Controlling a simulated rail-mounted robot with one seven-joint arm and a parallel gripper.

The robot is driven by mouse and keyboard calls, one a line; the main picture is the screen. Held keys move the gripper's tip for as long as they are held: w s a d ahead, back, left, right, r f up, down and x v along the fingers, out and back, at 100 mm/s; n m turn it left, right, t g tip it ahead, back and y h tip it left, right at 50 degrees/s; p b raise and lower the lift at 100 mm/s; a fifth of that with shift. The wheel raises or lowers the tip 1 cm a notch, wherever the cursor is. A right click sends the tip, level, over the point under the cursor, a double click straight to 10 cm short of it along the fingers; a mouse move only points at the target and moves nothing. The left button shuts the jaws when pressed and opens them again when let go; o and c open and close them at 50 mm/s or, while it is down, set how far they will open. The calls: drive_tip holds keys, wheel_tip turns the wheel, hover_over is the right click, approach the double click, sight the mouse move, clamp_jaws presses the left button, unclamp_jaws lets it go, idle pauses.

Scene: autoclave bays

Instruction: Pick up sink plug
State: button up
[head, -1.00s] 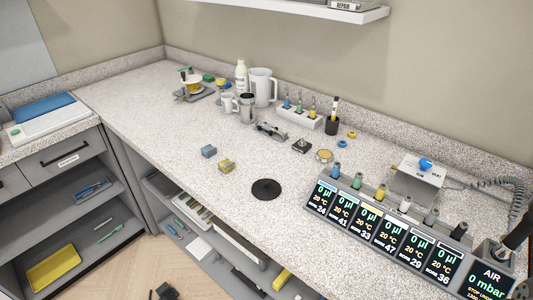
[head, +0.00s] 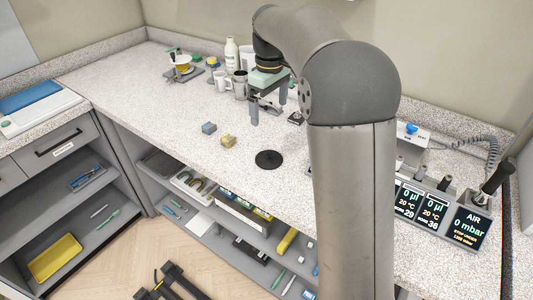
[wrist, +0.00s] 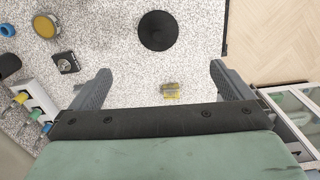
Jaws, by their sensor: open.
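The sink plug, a round black disc (head: 268,159), lies flat on the speckled worktop near its front edge. In the wrist view it shows whole at the top (wrist: 158,30), beyond my fingertips and about midway between them. My gripper (head: 268,108) is open and empty, pointing down above the worktop, behind the disc in the head view. Its two grey fingers also show wide apart in the wrist view (wrist: 160,70). Nothing touches the disc.
A yellow block (head: 228,141) and a blue block (head: 209,128) lie left of the disc. A bottle (head: 231,53) and a mug (head: 222,80) stand behind. A row of displays (head: 434,208) is at right, partly hidden by my arm. The worktop around the disc is clear.

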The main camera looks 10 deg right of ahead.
drive_tip(key=p, duration=0.1)
approach(269, 151)
drive_tip(key=f, duration=0.5)
drive_tip(key=shift+s+a, duration=0.1)
drive_tip(key=shift+s, duration=0.1)
drive_tip(key=shift+w+f+p, duration=0.1)
drive_tip(key=shift+f+p, duration=0.65)
drive_tip(key=shift+f, duration=1.9)
drive_tip(key=c, duration=1)
